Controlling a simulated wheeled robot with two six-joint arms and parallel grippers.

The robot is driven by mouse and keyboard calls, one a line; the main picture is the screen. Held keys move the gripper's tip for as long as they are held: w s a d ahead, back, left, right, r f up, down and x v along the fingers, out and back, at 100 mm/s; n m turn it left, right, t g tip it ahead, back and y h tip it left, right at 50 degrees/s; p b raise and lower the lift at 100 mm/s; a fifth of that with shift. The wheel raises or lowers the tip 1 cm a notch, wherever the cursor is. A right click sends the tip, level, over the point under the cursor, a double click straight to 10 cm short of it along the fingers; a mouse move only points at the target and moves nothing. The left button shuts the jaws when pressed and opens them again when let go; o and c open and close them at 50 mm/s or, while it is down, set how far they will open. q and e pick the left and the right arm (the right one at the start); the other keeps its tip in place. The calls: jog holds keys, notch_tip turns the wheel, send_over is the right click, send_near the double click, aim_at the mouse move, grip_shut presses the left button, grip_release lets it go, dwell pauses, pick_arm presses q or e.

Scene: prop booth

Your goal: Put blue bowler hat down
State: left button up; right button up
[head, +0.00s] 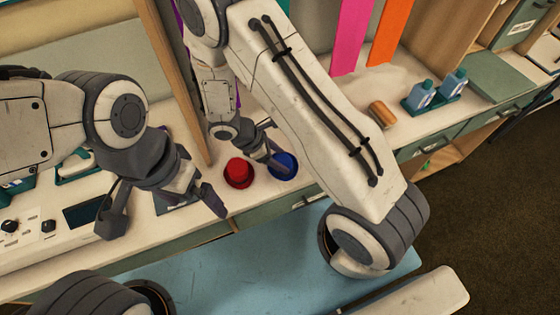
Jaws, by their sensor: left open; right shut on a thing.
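The blue bowler hat (286,161) is near the counter's front edge, just right of a red hat (238,171). My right gripper (274,160) is shut on the blue hat from its left side, and its fingers cover part of it. The hat looks upright and at or just above the counter top; I cannot tell whether it touches. My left gripper (165,212) is open and empty, left of the red hat and over the counter's front part.
The white counter (312,178) has green drawer fronts below. A control panel with knobs (48,226) is at left. A brown rounded item (382,114) and a teal tray with blue bottles (436,103) stand at right. Pink (352,35) and orange (391,30) strips hang behind.

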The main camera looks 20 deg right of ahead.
jog(key=shift+f, duration=1.5)
jog(key=o, duration=1.3)
jog(key=shift+o, duration=0.2)
